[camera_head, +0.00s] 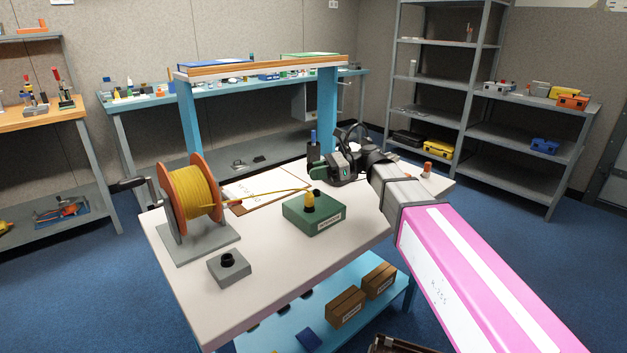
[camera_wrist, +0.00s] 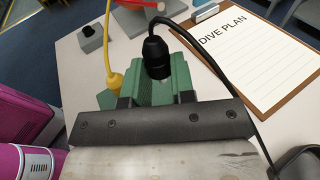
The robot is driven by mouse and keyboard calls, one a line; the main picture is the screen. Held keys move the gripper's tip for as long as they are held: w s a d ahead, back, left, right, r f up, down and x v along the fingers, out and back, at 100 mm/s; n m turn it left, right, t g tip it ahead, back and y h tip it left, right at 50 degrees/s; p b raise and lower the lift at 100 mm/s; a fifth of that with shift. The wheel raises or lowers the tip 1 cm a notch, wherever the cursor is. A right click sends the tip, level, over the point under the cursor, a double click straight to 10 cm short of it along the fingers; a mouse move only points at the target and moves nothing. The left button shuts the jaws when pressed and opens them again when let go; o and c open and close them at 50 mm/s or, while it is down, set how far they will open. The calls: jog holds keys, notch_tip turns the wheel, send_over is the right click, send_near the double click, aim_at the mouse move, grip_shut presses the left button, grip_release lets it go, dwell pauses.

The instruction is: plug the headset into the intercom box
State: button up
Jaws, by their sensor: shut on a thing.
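My gripper (camera_head: 326,172) is above the back right of the console top. A green box (camera_head: 300,218) with a white label stands on the console top, left of and nearer than my gripper. A yellow plug (camera_head: 309,202) stands upright in it.
A reel (camera_head: 190,192) of yellow cable stands at the left, its cable running to the yellow plug. A grey box (camera_head: 230,270) with a black socket is at the front. The dive plan clipboard (camera_wrist: 259,52) lies flat. A raised shelf (camera_head: 262,67) spans the back.

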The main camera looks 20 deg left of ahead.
aim_at(321, 194)
jog(key=shift+w+d+r+g+y, duration=0.4)
jog(key=shift+w+d+r+y, duration=0.1)
jog(key=shift+w+r+y, duration=0.35)
jog(key=shift+f, duration=0.15)
jog(key=shift+f, duration=2.8)
jog(key=shift+f, duration=0.9)
jog(key=o, duration=1)
notch_tip(321, 194, up, 4)
jog(key=shift+f, duration=0.15)
jog(key=s+r, duration=0.2)
jog(key=s, duration=0.1)
jog(key=s+a+r, duration=0.1)
jog(key=s+r, duration=0.2)
jog(key=s, duration=0.1)
jog(key=s+a+r, duration=0.1)
jog(key=s+r, duration=0.1)
jog(key=s, duration=0.2)
jog(key=shift+s+a+r, duration=0.15)
jog(key=shift+a, duration=0.1)
